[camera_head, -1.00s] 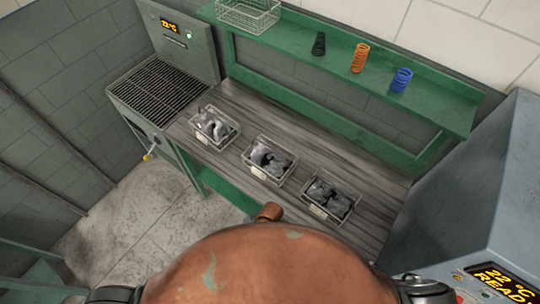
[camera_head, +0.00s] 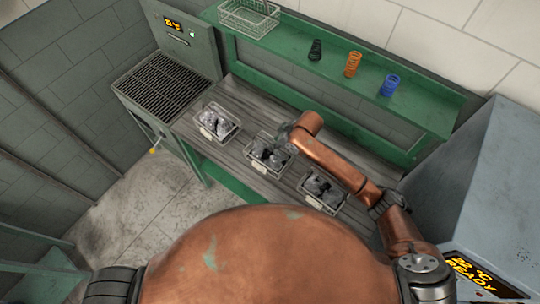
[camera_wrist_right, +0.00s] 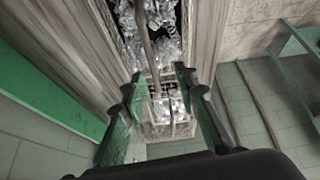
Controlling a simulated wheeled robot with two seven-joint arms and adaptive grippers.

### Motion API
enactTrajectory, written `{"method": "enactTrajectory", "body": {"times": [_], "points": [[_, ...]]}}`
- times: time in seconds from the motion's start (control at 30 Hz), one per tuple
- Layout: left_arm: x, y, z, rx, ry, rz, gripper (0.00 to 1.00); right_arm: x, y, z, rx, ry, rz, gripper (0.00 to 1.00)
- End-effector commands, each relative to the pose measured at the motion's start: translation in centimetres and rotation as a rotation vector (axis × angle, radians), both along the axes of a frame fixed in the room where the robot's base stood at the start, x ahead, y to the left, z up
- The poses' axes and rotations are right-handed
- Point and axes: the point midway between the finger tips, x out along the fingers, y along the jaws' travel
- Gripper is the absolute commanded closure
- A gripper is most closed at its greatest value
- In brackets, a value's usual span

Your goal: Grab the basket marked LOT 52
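Three wire baskets of grey metal parts stand in a row on the wooden bench: a left one (camera_head: 207,133), a middle one (camera_head: 256,161) and a right one (camera_head: 313,202). Each has a pale tag on its front, too small to read, so I cannot tell which is LOT 52. My right gripper (camera_head: 283,133) is above the back right part of the middle basket and partly covers it. In the right wrist view the gripper (camera_wrist_right: 158,84) has its fingers apart, with a wire basket (camera_wrist_right: 172,131) seen between and beyond them. My left gripper is not in view.
A green shelf (camera_head: 430,112) behind the bench carries an empty wire basket (camera_head: 249,18) and black, orange (camera_head: 352,64) and blue (camera_head: 390,85) springs. A grated machine (camera_head: 160,85) stands at the left. A grey machine reading READY (camera_head: 470,190) stands close at the right.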

Motion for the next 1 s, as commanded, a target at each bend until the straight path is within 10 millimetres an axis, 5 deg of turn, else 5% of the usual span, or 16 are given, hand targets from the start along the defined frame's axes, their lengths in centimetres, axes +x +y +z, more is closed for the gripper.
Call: {"method": "enactTrajectory", "body": {"times": [0.17, 0.73, 1.0], "points": [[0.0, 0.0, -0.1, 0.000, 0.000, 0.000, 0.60, 1.4, -0.4, -0.3, 0.041, 0.020, -0.091, 0.72], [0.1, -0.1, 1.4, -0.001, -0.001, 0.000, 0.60, 3.1, 2.2, -6.1, 0.040, 0.018, -0.090, 0.72], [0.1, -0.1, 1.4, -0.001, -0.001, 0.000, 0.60, 3.2, 2.4, -6.6, 0.040, 0.016, -0.088, 0.72]]}}
